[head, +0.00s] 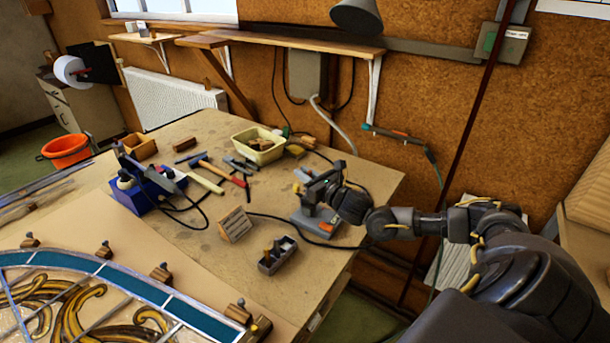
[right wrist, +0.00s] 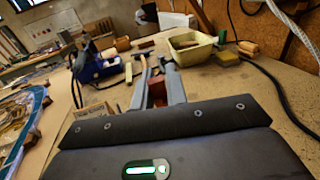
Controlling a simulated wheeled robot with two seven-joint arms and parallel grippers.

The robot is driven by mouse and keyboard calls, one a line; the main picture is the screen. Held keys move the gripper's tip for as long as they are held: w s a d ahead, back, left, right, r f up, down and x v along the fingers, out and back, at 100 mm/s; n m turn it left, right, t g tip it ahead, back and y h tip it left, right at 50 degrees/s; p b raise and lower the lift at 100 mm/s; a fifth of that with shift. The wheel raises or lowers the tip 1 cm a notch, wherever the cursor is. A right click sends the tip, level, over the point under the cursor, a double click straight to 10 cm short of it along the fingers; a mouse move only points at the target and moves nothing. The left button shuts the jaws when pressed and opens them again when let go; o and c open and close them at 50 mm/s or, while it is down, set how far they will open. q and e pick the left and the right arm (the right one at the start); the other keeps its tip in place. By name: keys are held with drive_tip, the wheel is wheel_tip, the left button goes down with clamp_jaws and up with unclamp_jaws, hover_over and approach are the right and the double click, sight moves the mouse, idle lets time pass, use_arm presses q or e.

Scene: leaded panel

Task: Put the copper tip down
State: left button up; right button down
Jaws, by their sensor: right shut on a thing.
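My right gripper (head: 312,188) is over the right part of the workbench, above a grey stand with an orange part (head: 318,224). In the right wrist view, its two grey fingers (right wrist: 156,90) are closed on a small reddish-brown piece, the copper tip (right wrist: 157,94). Only a little of the tip shows between the fingers; in the head view I cannot make it out. I cannot tell whether the tip touches anything below. My left gripper is in neither view.
A leaded panel (head: 90,262) lies at front left. Black cables cross the bench near my gripper.

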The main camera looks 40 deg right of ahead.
idle(0.3)
drive_tip(key=s+a+n+g+y+b, duration=0.1)
drive_tip(key=s+a+n+y, duration=0.15)
drive_tip(key=a, duration=0.65)
drive_tip(key=s+a+n+g+y, duration=0.15)
drive_tip(key=s+a+y, duration=0.25)
drive_tip(key=a, duration=0.5)
use_arm(q)
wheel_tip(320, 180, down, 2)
drive_tip(key=shift+b, duration=0.6)
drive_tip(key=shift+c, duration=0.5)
use_arm(e)
drive_tip(key=s+a+f+n+y, duration=0.1)
drive_tip(key=s+a, duration=0.3)
drive_tip(key=s, duration=0.6)
drive_tip(key=shift+a+f, duration=0.35)
